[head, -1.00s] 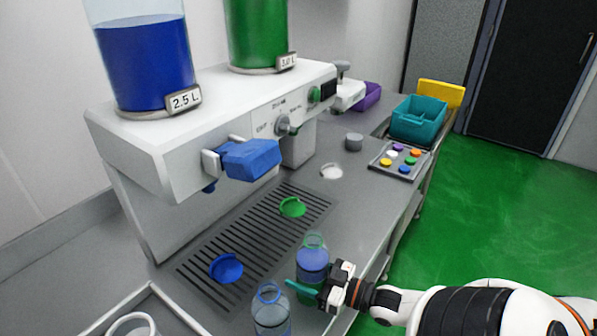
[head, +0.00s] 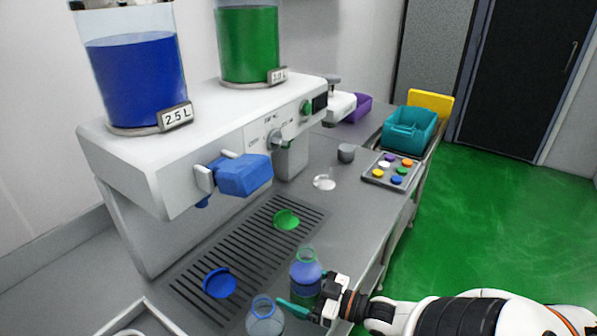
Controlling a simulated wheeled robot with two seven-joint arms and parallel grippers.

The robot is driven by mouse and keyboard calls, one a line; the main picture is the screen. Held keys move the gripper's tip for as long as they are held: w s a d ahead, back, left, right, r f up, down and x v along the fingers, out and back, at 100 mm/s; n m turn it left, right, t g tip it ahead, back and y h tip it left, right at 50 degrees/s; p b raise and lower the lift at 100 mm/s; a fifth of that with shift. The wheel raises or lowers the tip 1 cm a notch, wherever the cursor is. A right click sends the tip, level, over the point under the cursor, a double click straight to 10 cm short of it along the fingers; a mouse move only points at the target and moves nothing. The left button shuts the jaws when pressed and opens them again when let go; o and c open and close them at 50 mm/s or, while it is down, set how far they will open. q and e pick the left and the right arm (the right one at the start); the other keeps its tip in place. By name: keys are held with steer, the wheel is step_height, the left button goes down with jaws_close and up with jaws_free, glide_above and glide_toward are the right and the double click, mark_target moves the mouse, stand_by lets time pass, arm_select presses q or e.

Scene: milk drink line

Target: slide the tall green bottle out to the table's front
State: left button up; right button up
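The green-rimmed bottle (head: 306,276) stands upright near the table's front edge, with bluish liquid in it. My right gripper (head: 303,293) reaches in from the right at the bottle's lower part. One teal finger crosses low in front of the bottle; the other finger is mostly hidden, so I cannot tell whether they press on it. A blue-rimmed bottle (head: 264,322) stands close by at the lower left, near the teal fingertip. My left gripper is not in view.
The drink machine (head: 180,160) stands behind a slotted drip grate (head: 250,248). A blue cap (head: 220,283) and a green cap (head: 286,219) lie on the grate. A tray of coloured buttons (head: 372,177) and a teal bin (head: 408,130) are farther back. The table (head: 350,222) is clear behind the green-rimmed bottle.

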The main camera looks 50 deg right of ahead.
steer(key=shift+s+d+f, duration=0.15)
steer(key=shift+s, duration=0.15)
steer(key=p+v, duration=0.3)
steer(key=v, duration=1.5)
steer(key=shift+s, duration=0.2)
